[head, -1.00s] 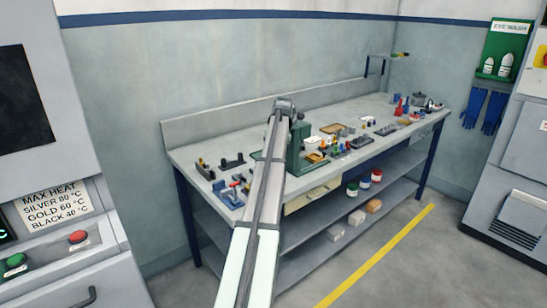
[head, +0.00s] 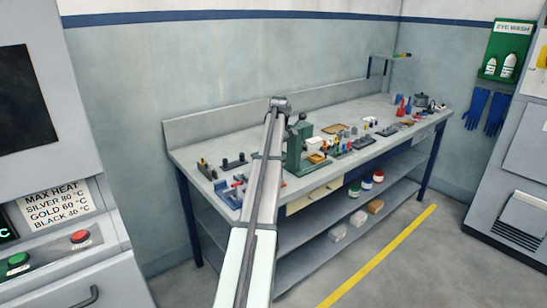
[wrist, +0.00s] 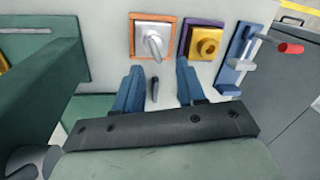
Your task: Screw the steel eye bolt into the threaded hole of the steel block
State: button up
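In the wrist view, a steel block (wrist: 140,45) sits in an orange-edged square on the bench. A bright silver piece (wrist: 154,43) stands up from its middle; it looks like a narrow ring seen nearly edge-on, and I cannot tell for sure that it is the eye bolt. My gripper (wrist: 160,69) is open, its two blue fingers well apart, just on the near side of the block. A small dark grey oval piece (wrist: 154,88) shows between the fingers, touching neither; I cannot tell what it is. The head view does not show the gripper clearly.
A brass block (wrist: 205,42) in a purple-edged square stands right of the steel block. Further right is a blue-and-grey fixture (wrist: 238,60) with a red-handled tool (wrist: 289,47). A green press (head: 298,145) stands on the crowded bench (head: 190,150).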

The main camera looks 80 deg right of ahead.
jog(key=shift+f, duration=0.1)
dwell(0.4)
jog(key=shift+f, duration=2.45)
jog(key=shift+c, duration=0.3)
grip_shut()
